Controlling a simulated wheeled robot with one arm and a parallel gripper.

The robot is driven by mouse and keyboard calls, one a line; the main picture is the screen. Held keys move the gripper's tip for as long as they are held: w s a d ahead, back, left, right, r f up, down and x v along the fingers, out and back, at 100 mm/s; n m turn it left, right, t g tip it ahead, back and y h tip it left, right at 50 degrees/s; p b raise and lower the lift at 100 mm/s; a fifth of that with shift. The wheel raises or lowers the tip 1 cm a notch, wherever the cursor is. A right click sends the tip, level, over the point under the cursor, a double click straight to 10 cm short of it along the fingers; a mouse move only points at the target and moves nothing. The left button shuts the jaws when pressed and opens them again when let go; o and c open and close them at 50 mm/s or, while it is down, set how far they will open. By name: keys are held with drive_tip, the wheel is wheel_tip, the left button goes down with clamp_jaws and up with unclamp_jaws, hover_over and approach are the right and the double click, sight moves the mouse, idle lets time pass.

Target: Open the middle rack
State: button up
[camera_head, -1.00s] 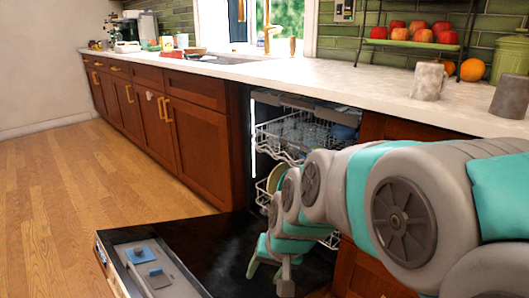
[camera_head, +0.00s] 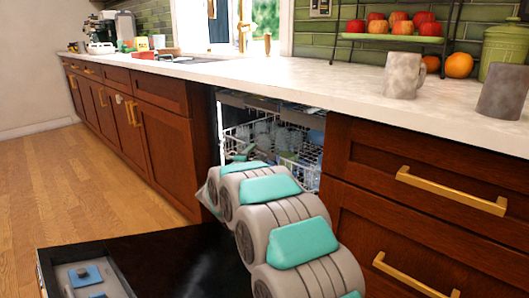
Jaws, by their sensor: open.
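The dishwasher stands under the counter with its door (camera_head: 180,262) folded down flat in front. The middle rack (camera_head: 312,166) is a white wire basket inside the cavity, holding clear glasses (camera_head: 265,132) and other dishes. It appears to sit within the opening. My arm reaches from the bottom right up to the rack's front. A small teal part of my gripper (camera_head: 241,154) shows at the left front of the rack, with nothing seen held in it. The rest of the gripper is hidden behind my arm. I cannot tell whether it touches the rack. The lower rack is hidden too.
A thin grey top tray (camera_head: 270,103) sits above the middle rack. Wooden drawers with brass handles (camera_head: 450,190) stand at right, and cabinets (camera_head: 160,140) at left. The counter (camera_head: 300,88) overhangs the opening. The wooden floor (camera_head: 90,190) at left is clear.

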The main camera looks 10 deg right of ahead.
drive_tip(key=shift+d+f+m+h, duration=0.35)
drive_tip(key=shift+d+m+h, duration=0.25)
drive_tip(key=shift+m+h, duration=0.15)
drive_tip(key=shift+w+d+g, duration=0.2)
drive_tip(key=shift+w+g, duration=0.05)
drive_tip(key=shift+g, duration=0.05)
drive_tip(key=shift+x, duration=3.6)
drive_tip(key=shift+c, duration=0.3)
clamp_jaws()
